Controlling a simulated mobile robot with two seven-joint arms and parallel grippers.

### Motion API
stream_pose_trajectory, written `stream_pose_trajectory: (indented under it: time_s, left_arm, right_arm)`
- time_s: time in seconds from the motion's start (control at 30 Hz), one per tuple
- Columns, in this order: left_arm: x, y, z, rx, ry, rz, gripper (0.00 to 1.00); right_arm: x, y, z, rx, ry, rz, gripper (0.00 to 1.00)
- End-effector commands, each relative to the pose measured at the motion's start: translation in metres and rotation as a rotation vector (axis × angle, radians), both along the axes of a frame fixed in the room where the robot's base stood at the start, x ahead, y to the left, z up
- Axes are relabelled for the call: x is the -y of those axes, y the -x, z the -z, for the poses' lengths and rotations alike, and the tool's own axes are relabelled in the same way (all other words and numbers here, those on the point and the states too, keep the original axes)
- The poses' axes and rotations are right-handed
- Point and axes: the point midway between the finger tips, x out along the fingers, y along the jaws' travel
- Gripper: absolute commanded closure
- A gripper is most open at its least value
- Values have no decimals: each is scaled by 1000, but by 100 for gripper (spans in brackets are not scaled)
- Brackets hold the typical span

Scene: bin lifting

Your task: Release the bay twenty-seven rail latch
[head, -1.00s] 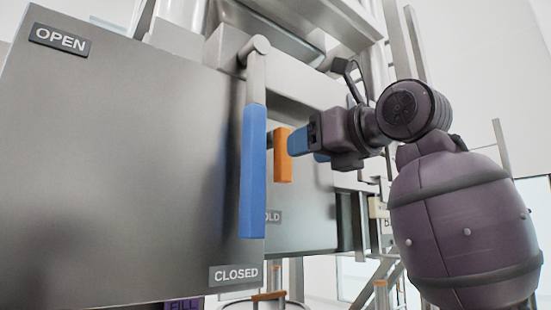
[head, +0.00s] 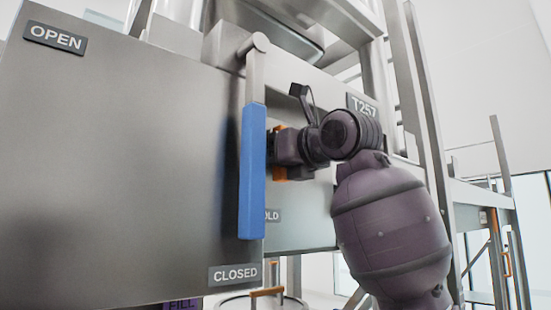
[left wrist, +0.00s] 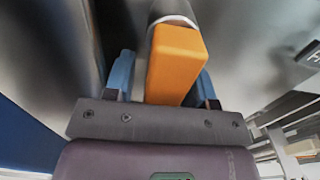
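An orange handle (head: 279,173) sits behind a long blue lever handle (head: 252,170) in the head view, mostly hidden by the gripper. In the left wrist view the orange handle (left wrist: 176,62) stands between the two blue fingers of my left gripper (left wrist: 164,76). A gap shows between the handle and the left finger, so the gripper looks open around it. In the head view my left gripper (head: 270,146) is at the orange handle, its fingers largely hidden by the blue lever. The blue lever hangs down toward a CLOSED plate (head: 235,274). My right gripper is not in view.
A large grey panel (head: 110,170) with an OPEN plate (head: 55,37) fills the left. A partly hidden plate reads "OLD" (head: 271,215), and a plate behind my arm looks like T257 (head: 362,106). Metal posts and rails stand at the right.

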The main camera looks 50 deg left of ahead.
Motion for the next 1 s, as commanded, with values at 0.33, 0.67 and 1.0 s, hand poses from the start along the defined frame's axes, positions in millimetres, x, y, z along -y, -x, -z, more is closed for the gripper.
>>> stream_pose_trajectory:
  time_s: [0.33,0.67,1.0]
  left_arm:
    - [0,0,0,0,0,0,100]
    - [0,-1,0,22,2,0,100]
    - [1,-10,-1,215,20,0,100]
  right_arm:
    - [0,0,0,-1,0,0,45]
    - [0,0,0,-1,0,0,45]
    - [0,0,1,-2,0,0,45]
